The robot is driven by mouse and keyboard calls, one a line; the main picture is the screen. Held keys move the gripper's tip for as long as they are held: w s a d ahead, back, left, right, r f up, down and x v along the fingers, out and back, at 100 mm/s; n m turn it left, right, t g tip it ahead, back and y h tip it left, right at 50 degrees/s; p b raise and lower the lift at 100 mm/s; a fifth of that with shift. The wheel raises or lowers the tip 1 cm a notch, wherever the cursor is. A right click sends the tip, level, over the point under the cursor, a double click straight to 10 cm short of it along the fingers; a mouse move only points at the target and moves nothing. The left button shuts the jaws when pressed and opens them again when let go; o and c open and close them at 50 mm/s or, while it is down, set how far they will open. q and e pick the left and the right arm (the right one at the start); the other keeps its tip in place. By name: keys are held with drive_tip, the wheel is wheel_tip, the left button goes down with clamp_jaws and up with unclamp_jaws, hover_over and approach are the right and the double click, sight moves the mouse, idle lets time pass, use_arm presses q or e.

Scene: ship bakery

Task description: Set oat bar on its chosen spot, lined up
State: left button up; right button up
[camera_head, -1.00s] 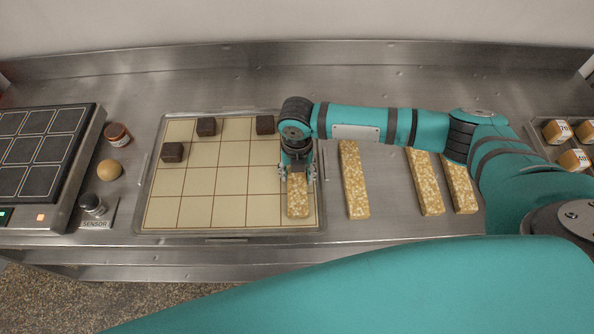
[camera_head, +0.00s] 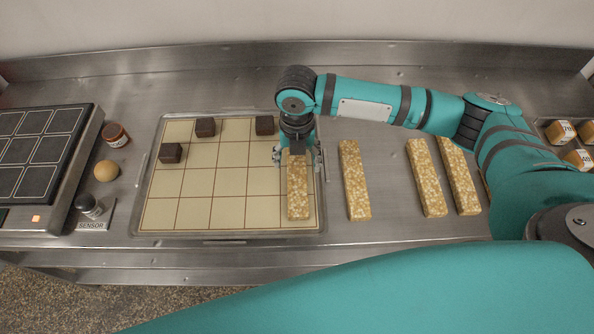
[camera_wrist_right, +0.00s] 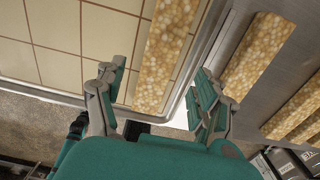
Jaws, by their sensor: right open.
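An oat bar (camera_head: 298,190) lies lengthwise in the right-hand column of the gridded tray (camera_head: 180,215), near the tray's right rim. My right gripper (camera_head: 298,160) is open over the far end of this bar, with a finger on each side of it. In the right wrist view the open fingers (camera_wrist_right: 160,105) stand apart, with the oat bar (camera_wrist_right: 163,60) between them and not visibly gripped. More oat bars lie on the steel counter to the right: one close to the tray (camera_head: 354,180), and two farther right (camera_head: 426,178) (camera_head: 459,175). My left gripper is not seen.
A black gridded device (camera_head: 40,150), a jar (camera_head: 116,135), a round tan item (camera_head: 107,171) and a sensor (camera_head: 90,205) are at left. Labelled blocks (camera_head: 560,132) are at far right.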

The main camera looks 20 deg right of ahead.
sight(297, 175)
drive_tip(key=shift+r+b, duration=0.35)
drive_tip(key=shift+r, duration=2.3)
